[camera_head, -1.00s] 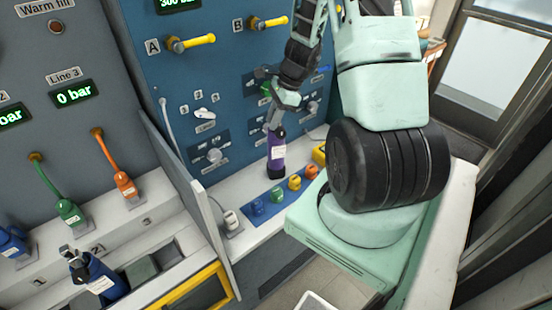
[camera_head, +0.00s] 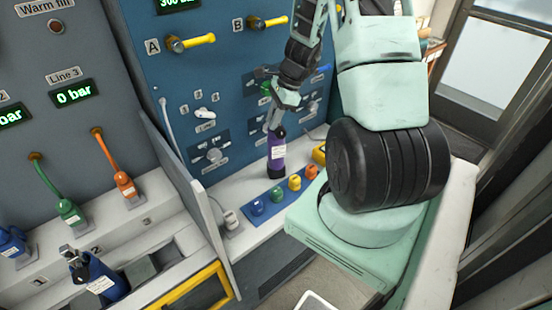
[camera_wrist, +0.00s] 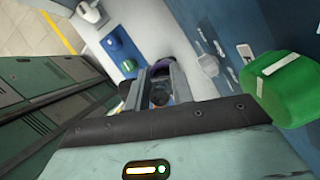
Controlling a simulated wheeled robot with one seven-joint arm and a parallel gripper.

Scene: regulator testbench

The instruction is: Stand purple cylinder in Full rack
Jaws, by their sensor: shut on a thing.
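The purple cylinder (camera_head: 277,157) has a white label and a dark base. It is upright at the white counter by the blue panel, and I cannot tell whether its base touches the counter. My gripper (camera_head: 274,124) is shut on its top end from above. In the wrist view my gripper's fingers (camera_wrist: 160,90) close around the dark top of the cylinder, and most of its body is hidden. No rack labelled Full can be made out in these views.
A blue strip (camera_head: 272,200) with several coloured caps lies in front of the cylinder. A blue cylinder (camera_head: 98,280) stands in a slot at lower left, beyond a grey divider (camera_head: 185,190). A green knob (camera_wrist: 293,90) is close beside my wrist.

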